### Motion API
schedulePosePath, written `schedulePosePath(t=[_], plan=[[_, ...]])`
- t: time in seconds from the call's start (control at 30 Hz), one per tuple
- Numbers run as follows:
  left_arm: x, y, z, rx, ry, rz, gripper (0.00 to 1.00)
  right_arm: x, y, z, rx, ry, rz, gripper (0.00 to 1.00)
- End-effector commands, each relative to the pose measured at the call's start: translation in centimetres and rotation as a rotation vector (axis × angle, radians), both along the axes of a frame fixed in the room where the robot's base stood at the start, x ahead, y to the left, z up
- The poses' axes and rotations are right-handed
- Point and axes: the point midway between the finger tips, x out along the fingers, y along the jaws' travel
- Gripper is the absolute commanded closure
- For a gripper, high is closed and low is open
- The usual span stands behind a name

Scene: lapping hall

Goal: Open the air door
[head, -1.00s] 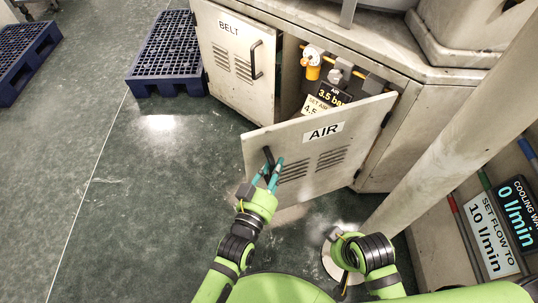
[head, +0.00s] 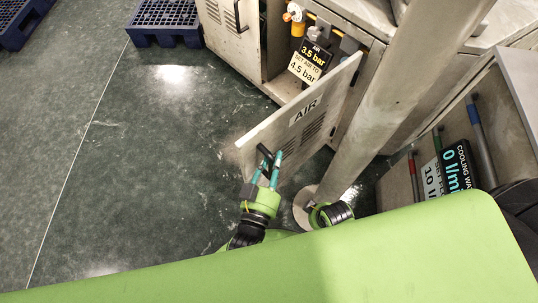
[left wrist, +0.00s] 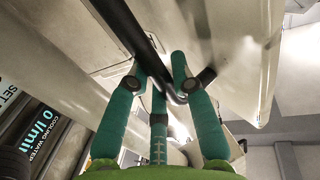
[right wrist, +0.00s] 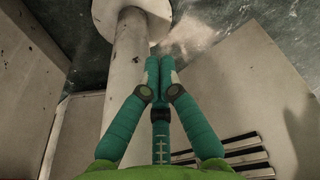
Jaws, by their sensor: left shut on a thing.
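The air door (head: 285,124), a pale metal panel marked AIR with louvre slots, stands wide open, swung out from its cabinet. Its black bar handle (head: 264,154) is near the free edge. My left gripper (head: 268,165) is shut on this handle. In the left wrist view the teal fingers (left wrist: 160,75) close around the black handle (left wrist: 128,32), near its bent end. My right gripper (right wrist: 159,70) shows in the right wrist view with its fingertips together and nothing between them, by the pale post.
The opened cabinet shows an orange regulator (head: 297,28) and a pressure sign (head: 311,62). A pale post (head: 385,105) with a round floor foot stands close right of the door. A cooling water panel (head: 458,168) is farther right. A blue pallet (head: 165,20) lies behind; floor at left is clear.

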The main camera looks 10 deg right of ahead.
Motion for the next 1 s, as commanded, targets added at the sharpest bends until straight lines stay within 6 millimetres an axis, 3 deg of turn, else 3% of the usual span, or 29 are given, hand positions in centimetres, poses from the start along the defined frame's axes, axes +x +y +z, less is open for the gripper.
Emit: schedulePosePath(t=[0.37,0.4,0.43,0.8,1.0], plan=[[0.0,-0.2,0.2,-0.001,-0.005,-0.004,1.0,0.0,0.0,0.0,0.0,-0.001,0.0,1.0],[0.0,-0.2,0.2,-0.001,-0.005,-0.004,0.65,0.0,0.0,0.0,0.0,-0.001,0.0,1.0],[0.0,-0.2,0.2,-0.001,-0.005,-0.004,0.53,0.0,0.0,0.0,0.0,-0.001,0.0,1.0],[-0.2,0.0,0.0,0.0,-0.001,-0.002,0.51,0.0,0.1,0.0,0.001,0.0,0.0,1.0],[-2.5,1.3,-0.1,0.002,0.001,-0.003,0.51,0.0,0.1,0.0,0.001,0.0,0.0,1.0]])
